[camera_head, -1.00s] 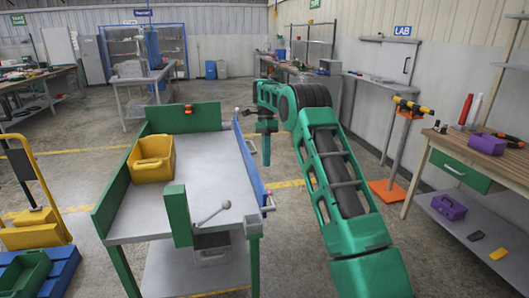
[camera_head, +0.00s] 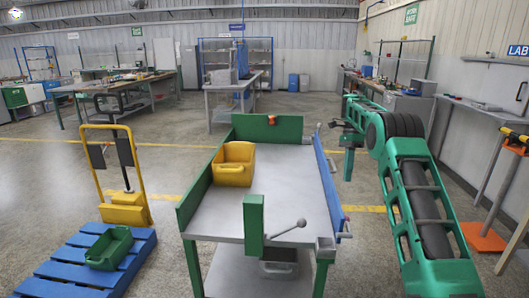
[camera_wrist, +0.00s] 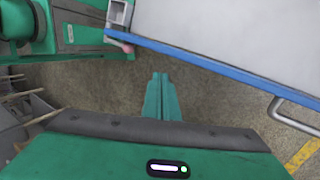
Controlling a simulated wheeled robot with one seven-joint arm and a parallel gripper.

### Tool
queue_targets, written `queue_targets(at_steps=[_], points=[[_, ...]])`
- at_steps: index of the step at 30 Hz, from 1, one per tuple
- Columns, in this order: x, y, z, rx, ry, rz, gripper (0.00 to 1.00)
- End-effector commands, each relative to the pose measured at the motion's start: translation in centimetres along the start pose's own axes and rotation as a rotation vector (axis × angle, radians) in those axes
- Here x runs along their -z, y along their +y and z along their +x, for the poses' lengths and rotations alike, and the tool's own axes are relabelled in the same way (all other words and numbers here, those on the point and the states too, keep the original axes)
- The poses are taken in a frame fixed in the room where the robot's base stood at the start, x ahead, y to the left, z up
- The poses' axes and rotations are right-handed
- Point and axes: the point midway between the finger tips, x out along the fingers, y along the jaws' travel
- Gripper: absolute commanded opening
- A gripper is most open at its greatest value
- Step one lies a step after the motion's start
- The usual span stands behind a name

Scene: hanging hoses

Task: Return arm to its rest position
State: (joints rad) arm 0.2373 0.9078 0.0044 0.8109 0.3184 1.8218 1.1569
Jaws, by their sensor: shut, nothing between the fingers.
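My arm is green and reaches forward along the right side of the head view. My gripper (camera_head: 348,164) hangs pointing down at the far end of the arm, to the right of the workbench's blue rail. In the wrist view my gripper (camera_wrist: 161,95) shows its two green fingers together, with nothing between them, above bare concrete floor. The workbench's blue edge (camera_wrist: 215,68) runs close by, apart from the fingers.
The workbench (camera_head: 290,185) carries a yellow bin (camera_head: 234,164) and a grey ball-ended lever (camera_head: 288,229). A yellow trolley (camera_head: 124,207) with a blue pallet (camera_head: 62,268) and green bin (camera_head: 109,248) stands left. A side bench (camera_head: 480,112) is right. Floor between is clear.

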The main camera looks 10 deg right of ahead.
Motion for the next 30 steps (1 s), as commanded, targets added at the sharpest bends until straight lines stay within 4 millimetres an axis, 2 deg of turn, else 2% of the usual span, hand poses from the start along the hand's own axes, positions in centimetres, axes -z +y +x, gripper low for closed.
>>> queue_targets(at_steps=[5, 9, 16, 23, 30], points=[[0.3, 2.4, -1.5, 0.021, 0.022, -0.055, 0.0], [1.0, 6.0, -3.1, 0.046, 0.054, -0.141, 0.0], [2.2, 12.8, -4.3, 0.085, 0.106, -0.292, 0.0], [3.2, 20.2, -3.8, 0.118, 0.152, -0.444, 0.0], [4.0, 28.0, -1.4, 0.154, 0.195, -0.606, 0.0]])
